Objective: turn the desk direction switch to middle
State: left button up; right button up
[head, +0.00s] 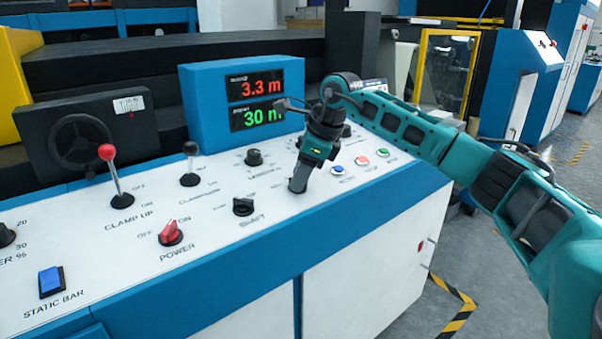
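My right gripper (298,186) points down at the white desk panel (220,230), to the right of the shaft switch (243,206). Its fingertips are close together at the panel surface. Whatever lies under them is hidden, so I cannot tell whether they hold a knob. No switch can be read as the direction switch; part of a label shows just left of the fingertips. A black rotary knob (254,157) with a label too small to read stands up and left of the gripper. My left gripper is out of view.
A red power switch (170,234), a red-knobbed clamp lever (114,180) and a black-knobbed lever (190,165) stand to the left. Blue, red and green push buttons (361,161) lie right of the gripper. A blue display box (210,95) rises behind.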

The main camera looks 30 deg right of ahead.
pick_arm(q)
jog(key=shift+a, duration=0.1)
pick_arm(e)
grip_shut()
